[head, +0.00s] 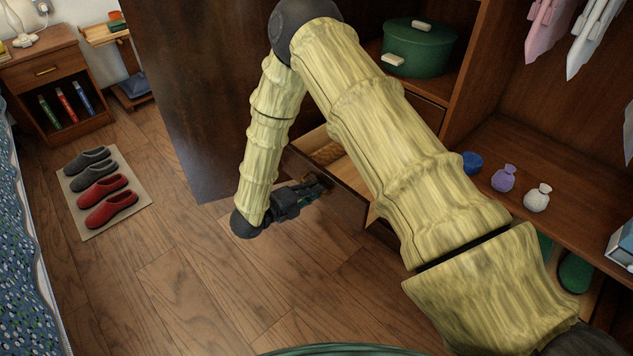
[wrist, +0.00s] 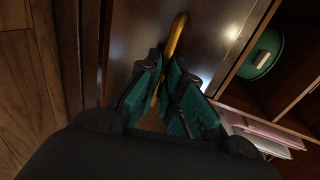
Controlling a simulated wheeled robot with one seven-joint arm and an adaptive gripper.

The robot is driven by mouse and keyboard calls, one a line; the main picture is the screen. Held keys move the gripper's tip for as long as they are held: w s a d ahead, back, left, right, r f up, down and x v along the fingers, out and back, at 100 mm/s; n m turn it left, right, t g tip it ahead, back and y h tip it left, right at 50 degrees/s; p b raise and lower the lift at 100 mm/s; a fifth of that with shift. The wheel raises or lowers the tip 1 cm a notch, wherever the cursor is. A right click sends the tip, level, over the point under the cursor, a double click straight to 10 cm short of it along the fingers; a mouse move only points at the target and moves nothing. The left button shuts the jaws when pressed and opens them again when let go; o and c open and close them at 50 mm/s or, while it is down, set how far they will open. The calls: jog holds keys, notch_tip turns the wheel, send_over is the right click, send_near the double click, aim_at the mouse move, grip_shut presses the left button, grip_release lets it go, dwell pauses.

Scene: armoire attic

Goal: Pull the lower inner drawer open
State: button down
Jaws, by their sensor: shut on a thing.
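The lower inner drawer (head: 345,207) stands partly pulled out of the armoire, with its open top showing a pale inside and something brown at its far left. My arm crosses in front and hides part of it. My gripper (head: 316,188) is at the outer face of the drawer front. In the wrist view my gripper (wrist: 166,78) has its teal fingers closed around a brass handle (wrist: 178,38). The handle stands out from the shiny brown front.
The armoire door (head: 180,90) stands open at left. Slippers on a mat (head: 140,217) lie further left. The floor (head: 190,290) before the drawer is clear. Small pouches (head: 504,178) stand on the right shelf.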

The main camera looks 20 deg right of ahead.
jog(key=shift+s+a, duration=0.1)
jog(key=shift+a, duration=0.2)
jog(key=c, duration=1.6)
grip_release()
jog(key=shift+o, duration=0.2)
jog(key=v, duration=1.2)
